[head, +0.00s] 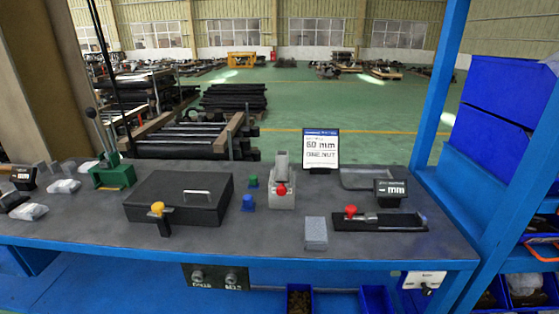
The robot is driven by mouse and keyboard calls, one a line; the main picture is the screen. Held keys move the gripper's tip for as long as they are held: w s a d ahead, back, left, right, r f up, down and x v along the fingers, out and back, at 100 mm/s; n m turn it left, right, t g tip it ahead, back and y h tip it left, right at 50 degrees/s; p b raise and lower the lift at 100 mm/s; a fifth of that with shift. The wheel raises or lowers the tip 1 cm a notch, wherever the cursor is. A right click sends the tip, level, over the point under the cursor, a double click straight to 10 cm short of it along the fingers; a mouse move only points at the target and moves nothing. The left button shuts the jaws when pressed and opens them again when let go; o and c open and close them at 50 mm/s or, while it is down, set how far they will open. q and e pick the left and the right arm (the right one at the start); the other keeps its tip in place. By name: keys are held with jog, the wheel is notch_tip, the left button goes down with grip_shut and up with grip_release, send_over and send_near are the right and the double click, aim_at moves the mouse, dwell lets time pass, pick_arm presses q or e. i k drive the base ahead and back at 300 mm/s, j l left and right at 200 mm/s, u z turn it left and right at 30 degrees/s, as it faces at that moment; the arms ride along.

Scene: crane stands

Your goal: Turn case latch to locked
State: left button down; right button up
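A dark grey case (176,197) with a silver handle on its lid lies closed on the left half of the workbench. Its latch (159,212) is at the front face, with a yellow knob on top and a dark bar reaching down in front of the case. I cannot tell from this view whether the latch is locked. Neither of my grippers is in the head view.
The grey bench top (260,235) has free room in front of the case. A green lever press (112,170) stands left of it. Small blue and green knobs (248,202) and a grey block with a red knob (282,190) stand to its right. A blue rack (500,130) bounds the right.

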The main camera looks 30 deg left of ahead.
aim_at(157, 208)
jog(key=u, duration=1.8)
